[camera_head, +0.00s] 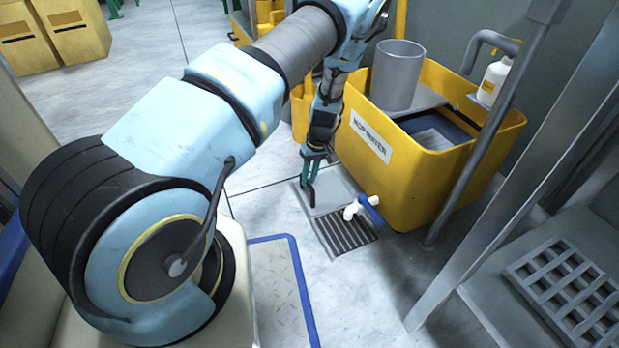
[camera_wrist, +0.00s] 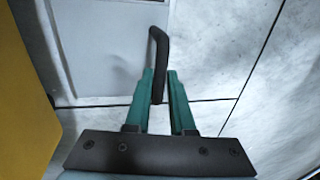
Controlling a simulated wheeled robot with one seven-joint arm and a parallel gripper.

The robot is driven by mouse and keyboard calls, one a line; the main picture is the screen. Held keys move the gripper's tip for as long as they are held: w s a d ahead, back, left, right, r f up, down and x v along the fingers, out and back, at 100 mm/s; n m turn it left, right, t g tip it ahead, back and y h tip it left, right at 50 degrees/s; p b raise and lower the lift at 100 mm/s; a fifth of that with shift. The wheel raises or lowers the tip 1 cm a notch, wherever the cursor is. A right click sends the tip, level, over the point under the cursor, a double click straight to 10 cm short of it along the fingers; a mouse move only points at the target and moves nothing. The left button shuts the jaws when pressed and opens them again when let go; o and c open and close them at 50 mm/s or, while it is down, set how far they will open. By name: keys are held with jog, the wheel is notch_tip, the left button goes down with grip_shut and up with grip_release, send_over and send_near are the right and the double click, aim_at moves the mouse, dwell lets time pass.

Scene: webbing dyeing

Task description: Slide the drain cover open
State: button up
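The drain cover (camera_head: 331,187) is a flat grey plate on the floor, beside the slotted grate (camera_head: 345,233). Its pale surface and seam fill the upper left of the wrist view (camera_wrist: 95,45). A black bar handle (camera_wrist: 160,52) stands on the cover's edge. My gripper (camera_wrist: 161,75) has two green fingers, one on each side of the handle's near end. The left finger looks close to the handle and a small gap shows toward the right finger. In the head view my gripper (camera_head: 313,168) points down at the handle, partly hiding it.
A yellow mop cart (camera_head: 440,185) with a white and blue tap (camera_head: 363,208) stands close to the right of the cover and grate. Floor left of the cover is clear.

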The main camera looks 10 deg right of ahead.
jog(key=o, duration=0.4)
jog(key=shift+r, duration=0.1)
notch_tip(320, 180, up, 10)
jog(key=d+p, duration=0.2)
jog(key=p, duration=0.2)
jog(key=shift+w+r+p, duration=0.2)
jog(key=shift+p, duration=0.1)
jog(key=s+a+r+h+p, duration=0.1)
jog(key=a+r+p, duration=0.1)
jog(key=a+r, duration=0.7)
jog(key=s+a+r+h+p, duration=0.15)
jog(key=a+r, duration=0.25)
jog(key=r, duration=0.8)
jog(key=s+a+r+m+t+p, duration=0.2)
jog(key=s+a+r+m+p, duration=0.1)
jog(key=s+a+r, duration=1.1)
notch_tip(320, 180, up, 37)
jog(key=w+d+p, duration=0.1)
jog(key=d+p, duration=0.1)
jog(key=p, duration=3.5)
jog(key=shift+w+d+r, duration=0.15)
jog(key=shift+w+d, duration=0.05)
jog(key=shift+d, duration=0.1)
